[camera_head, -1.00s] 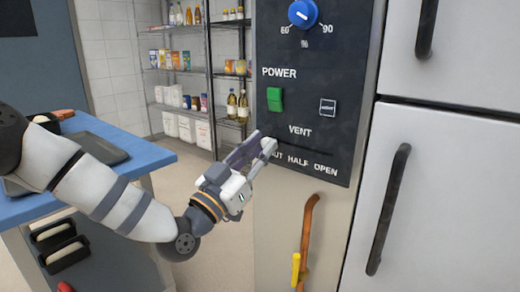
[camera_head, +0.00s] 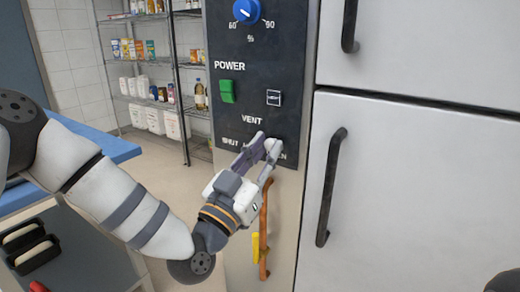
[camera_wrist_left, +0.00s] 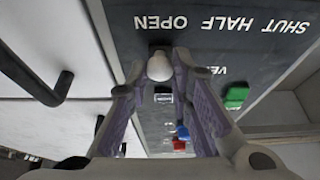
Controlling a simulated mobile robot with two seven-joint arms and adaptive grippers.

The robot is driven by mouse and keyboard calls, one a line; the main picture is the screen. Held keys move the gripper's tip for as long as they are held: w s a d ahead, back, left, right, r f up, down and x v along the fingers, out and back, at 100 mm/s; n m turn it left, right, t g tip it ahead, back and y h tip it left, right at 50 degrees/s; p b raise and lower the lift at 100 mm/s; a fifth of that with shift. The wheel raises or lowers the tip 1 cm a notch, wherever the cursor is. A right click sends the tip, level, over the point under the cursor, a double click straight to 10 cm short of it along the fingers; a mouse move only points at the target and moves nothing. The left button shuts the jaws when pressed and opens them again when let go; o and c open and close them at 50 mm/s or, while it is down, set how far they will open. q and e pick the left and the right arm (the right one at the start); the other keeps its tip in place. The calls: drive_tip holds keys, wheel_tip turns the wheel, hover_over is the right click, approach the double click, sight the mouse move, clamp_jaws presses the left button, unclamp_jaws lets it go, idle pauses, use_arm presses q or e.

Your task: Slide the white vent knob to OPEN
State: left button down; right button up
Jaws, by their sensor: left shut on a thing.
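The white vent knob (camera_wrist_left: 160,66) sits between my left fingertips in the left wrist view. It lines up with the OPEN word, at the left end of the upside-down lettering. My left gripper (camera_head: 264,147) is shut on the knob at the lower part of the dark control panel (camera_head: 233,62). In the head view the fingers hide the knob, the HALF label and part of OPEN; SHUT stays readable at left. My right gripper is not in view.
Above the vent labels are a green power switch (camera_head: 227,91), a small square button (camera_head: 273,97) and a blue dial (camera_head: 246,11). An orange-brown handle (camera_head: 264,238) hangs below. White doors with black handles (camera_head: 331,187) stand at right, a blue table (camera_head: 116,146) at left.

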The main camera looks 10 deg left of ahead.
use_arm(q)
drive_tip(key=c, duration=1.4)
unclamp_jaws()
drive_tip(key=shift+s+d, duration=0.1)
drive_tip(key=shift+d, duration=0.1)
drive_tip(key=shift+c, duration=0.2)
drive_tip(key=v, duration=1.2)
